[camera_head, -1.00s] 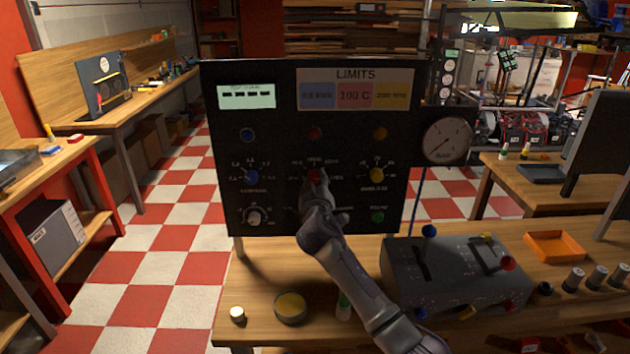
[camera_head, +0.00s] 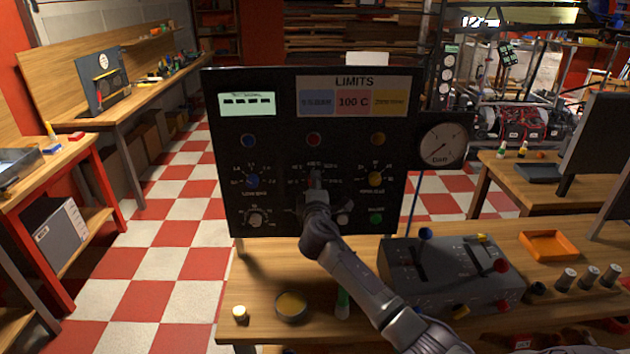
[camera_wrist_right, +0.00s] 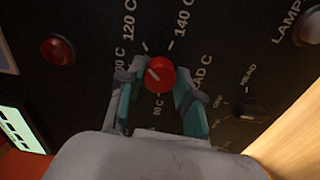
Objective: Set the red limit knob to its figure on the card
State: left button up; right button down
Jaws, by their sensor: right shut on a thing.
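The LIMITS card (camera_head: 353,97) is at the top of the black panel (camera_head: 285,120). Its red middle field reads 100 C. The red limit knob (camera_wrist_right: 160,74) sits between the teal fingertips of my right gripper (camera_wrist_right: 158,96) in the right wrist view, and the gripper is shut on it. Its white mark tilts to the upper left; I cannot tell the exact figure. Labels for 100 C, 120 C and 140 C stand around it. In the head view my right gripper (camera_head: 316,184) mostly hides the knob. My left gripper is not in view.
A blue knob (camera_head: 252,180) and a yellow knob (camera_head: 375,179) flank the red knob. A red lamp (camera_wrist_right: 57,50) is beside it in the wrist view. A grey control box (camera_head: 450,280), round dial (camera_head: 443,143) and orange tray (camera_head: 548,246) are to the right.

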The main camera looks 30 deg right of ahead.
jog(key=shift+n+p, duration=1.75)
jog(key=shift+n, duration=1.95)
jog(key=shift+a, duration=0.1)
jog(key=c, duration=0.8)
grip_release()
jog(key=shift+o, duration=0.2)
jog(key=v, duration=1.2)
